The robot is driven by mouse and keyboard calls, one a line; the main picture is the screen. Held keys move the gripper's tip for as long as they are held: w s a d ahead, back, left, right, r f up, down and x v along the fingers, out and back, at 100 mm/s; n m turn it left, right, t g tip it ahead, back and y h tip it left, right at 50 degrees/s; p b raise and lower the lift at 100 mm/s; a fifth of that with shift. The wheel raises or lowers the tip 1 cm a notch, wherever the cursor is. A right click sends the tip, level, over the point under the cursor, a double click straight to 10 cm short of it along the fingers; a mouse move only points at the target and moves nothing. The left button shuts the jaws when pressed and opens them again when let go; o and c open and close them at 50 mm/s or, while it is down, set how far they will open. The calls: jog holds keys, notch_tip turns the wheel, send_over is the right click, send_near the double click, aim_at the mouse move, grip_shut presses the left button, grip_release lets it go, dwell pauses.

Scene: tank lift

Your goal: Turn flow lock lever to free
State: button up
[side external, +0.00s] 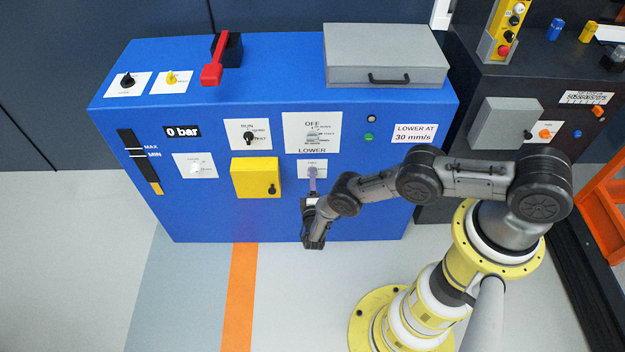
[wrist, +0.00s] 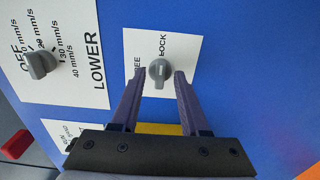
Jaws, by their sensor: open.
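The flow lock lever is a small grey knob (wrist: 159,72) on a white plate (wrist: 185,45) on the blue cabinet front. In the wrist view, the plate reads LOCK above the knob and FREE, partly hidden by a finger, to its left. The knob's grip runs down the picture. My gripper (wrist: 160,76) is open, its two purple fingers on either side of the knob, with a gap visible on both sides. In the side view the plate (side external: 304,163) shows under LOWER, with my gripper (side external: 312,172) in front and the knob mostly hidden.
The LOWER speed dial (side external: 313,137) is just above the plate; it also shows in the wrist view (wrist: 41,65). A yellow box (side external: 256,178) juts out to the left. A green button (side external: 369,137) is up right. The blue panel right of the plate is bare.

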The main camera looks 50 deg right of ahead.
grip_shut()
dwell(0.5)
jog(key=shift+n, duration=9)
grip_release()
